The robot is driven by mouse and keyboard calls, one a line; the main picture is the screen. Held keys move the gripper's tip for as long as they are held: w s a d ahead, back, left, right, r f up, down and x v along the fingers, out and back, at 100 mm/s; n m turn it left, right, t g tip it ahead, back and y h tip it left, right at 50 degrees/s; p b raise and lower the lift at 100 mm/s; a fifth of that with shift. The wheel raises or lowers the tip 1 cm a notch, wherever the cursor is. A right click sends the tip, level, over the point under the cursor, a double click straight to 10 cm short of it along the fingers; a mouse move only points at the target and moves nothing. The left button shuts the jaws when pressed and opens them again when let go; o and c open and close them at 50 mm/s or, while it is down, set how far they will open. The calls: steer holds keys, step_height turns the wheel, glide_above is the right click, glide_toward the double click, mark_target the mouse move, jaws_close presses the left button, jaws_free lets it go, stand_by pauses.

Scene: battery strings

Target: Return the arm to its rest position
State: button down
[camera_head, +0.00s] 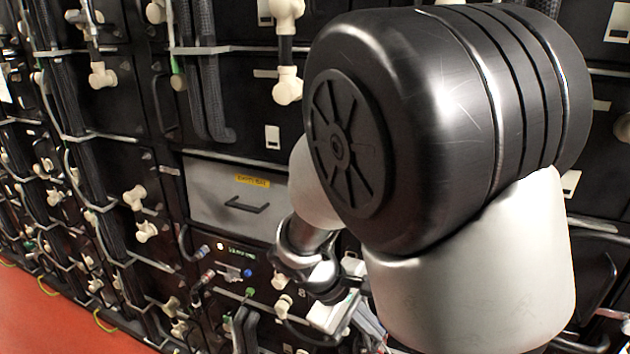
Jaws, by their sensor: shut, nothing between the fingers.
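My arm (450,130) fills the right half of the head view, with a large black joint above a pale grey link. It is bent, and its wrist (300,240) shows behind the big joint, in front of the black rack. My gripper (335,308) is small and partly hidden by the pale link. It is shut and holds nothing. I cannot tell whether its fingertips touch the rack.
Black battery racks (125,165) with cables and cream connectors cover the background. A grey drawer (225,195) with a yellow label and black handle is left of my wrist. Several knobs and cables sit below it. The red floor (60,315) at lower left is mostly clear.

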steer(key=s+d+r+m+t+y+p, duration=0.1)
steer(key=s+r+m, duration=0.4)
steer(key=r, duration=0.6)
steer(key=s+d+r+m+t+y+p, duration=0.2)
steer(key=s+r+m+t+y+p, duration=0.1)
steer(key=r, duration=0.9)
steer(key=s+m+y, duration=0.1)
steer(key=s+y, duration=0.1)
steer(key=s, duration=0.1)
steer(key=shift+m+t, duration=0.3)
steer(key=shift+m, duration=0.1)
steer(key=shift+d, duration=0.1)
